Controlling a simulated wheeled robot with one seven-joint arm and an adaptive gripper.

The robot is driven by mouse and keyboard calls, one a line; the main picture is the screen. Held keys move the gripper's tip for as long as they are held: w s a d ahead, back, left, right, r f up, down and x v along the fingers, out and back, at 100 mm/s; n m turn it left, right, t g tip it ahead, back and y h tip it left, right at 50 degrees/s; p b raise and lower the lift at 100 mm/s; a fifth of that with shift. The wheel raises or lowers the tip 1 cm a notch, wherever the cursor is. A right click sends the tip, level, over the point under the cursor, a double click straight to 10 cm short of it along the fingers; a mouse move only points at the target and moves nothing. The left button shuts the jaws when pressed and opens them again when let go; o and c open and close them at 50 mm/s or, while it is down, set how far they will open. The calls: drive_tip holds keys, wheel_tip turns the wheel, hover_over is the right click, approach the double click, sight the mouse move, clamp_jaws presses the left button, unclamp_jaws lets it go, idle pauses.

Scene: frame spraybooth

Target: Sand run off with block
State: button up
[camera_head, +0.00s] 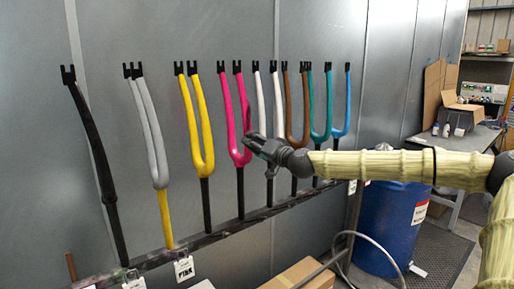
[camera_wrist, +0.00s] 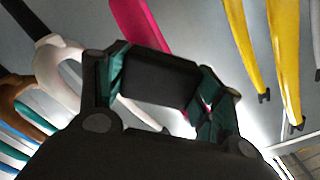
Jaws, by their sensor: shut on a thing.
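My gripper (camera_head: 258,143) is at the pink fork (camera_head: 229,105), in front of its lower right side in the head view. I cannot tell whether it touches the fork. In the wrist view my gripper (camera_wrist: 165,76) is shut on a dark rectangular block (camera_wrist: 158,80), held across between its two fingers. The pink fork also shows behind the block in the wrist view (camera_wrist: 140,24), partly hidden by the block and fingers. No paint run can be made out at this size.
Black (camera_head: 92,140), grey (camera_head: 150,120), yellow (camera_head: 204,130), white (camera_head: 278,100), brown (camera_head: 305,110), teal (camera_head: 328,100) and blue (camera_head: 346,105) forks stand close by along a dark rail (camera_head: 220,232). A blue drum (camera_head: 385,220) and a cardboard box (camera_head: 298,273) are below right.

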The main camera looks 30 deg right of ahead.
sight(248, 113)
drive_tip(key=shift+w+a+b, duration=0.1)
drive_tip(key=shift+w+b, duration=1.25)
drive_tip(key=shift+w, duration=0.05)
idle(0.4)
drive_tip(key=shift+s+r+p, duration=0.1)
drive_tip(key=shift+r+p, duration=1.05)
drive_tip(key=shift+r, duration=0.75)
wheel_tip(248, 113, up, 11)
drive_tip(key=w+p, duration=0.1)
drive_tip(key=p, duration=0.3)
drive_tip(key=shift+f, duration=0.15)
drive_tip(key=shift+w+f+b, duration=0.1)
drive_tip(key=shift+w+b, duration=0.05)
drive_tip(key=shift+b, duration=0.3)
wheel_tip(248, 113, down, 3)
drive_tip(key=b, duration=0.3)
drive_tip(key=shift+f, duration=0.2)
drive_tip(key=shift+b, duration=0.3)
drive_tip(key=shift+f, duration=0.15)
